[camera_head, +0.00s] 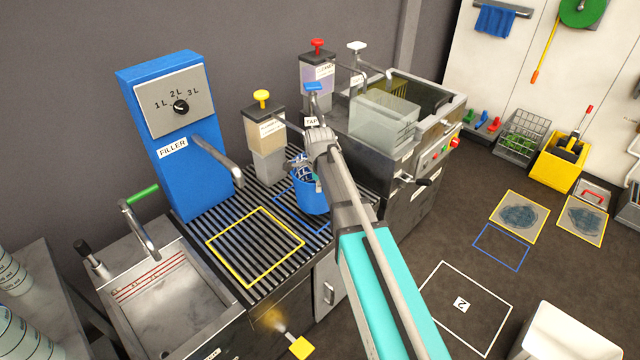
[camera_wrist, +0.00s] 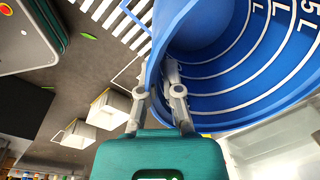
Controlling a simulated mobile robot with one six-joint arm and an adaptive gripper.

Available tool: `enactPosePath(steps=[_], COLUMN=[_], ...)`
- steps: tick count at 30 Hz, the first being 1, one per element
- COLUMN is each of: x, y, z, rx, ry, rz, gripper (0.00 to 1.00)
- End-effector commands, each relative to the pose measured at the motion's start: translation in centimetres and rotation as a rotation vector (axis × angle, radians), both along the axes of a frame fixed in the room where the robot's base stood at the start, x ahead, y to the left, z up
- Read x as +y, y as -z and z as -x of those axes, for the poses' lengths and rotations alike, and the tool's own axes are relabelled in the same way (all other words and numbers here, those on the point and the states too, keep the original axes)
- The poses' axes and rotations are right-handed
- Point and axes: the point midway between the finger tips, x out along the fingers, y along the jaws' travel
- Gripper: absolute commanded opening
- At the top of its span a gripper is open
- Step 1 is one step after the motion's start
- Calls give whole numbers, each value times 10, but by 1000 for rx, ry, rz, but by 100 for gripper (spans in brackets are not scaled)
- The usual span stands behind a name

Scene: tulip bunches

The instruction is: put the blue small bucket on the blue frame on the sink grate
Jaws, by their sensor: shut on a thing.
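The blue small bucket (camera_head: 312,196) is in my gripper (camera_head: 312,166), over the right part of the sink grate (camera_head: 222,226). In the wrist view my gripper (camera_wrist: 170,82) is shut on the rim of the bucket (camera_wrist: 215,70), which shows white litre lines inside and looks empty. The blue frame (camera_head: 286,203) is marked on the grate, right of the yellow frame (camera_head: 255,281). The bucket and my arm hide part of the blue frame. I cannot tell whether the bucket touches the grate.
The blue filler (camera_head: 176,130) with its spout stands behind the grate. Dispensers with yellow (camera_head: 262,97), red (camera_head: 318,46) and white pumps and a tap stand behind and to the right. A metal sink (camera_head: 165,300) lies left. The yellow frame area is clear.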

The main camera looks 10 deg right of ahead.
Motion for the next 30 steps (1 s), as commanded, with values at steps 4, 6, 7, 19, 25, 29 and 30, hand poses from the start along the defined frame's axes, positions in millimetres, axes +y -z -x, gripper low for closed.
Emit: enactPosePath(steps=[4, 6, 7, 19, 25, 29, 30], x=[-3, -4, -4, -5, -6, -6, -6], y=[0, 0, 0, 0, 0, 11, 15], z=[-26, -31, -33, -35, -47, -48, -47], rx=[0, 0, 0, 0, 0, 0, 0], ry=[0, 0, 0, -1, -1, -2, -2], rz=[0, 0, 0, 0, 0, 0, 0], gripper=[0, 0, 0, 0, 0, 0, 0])
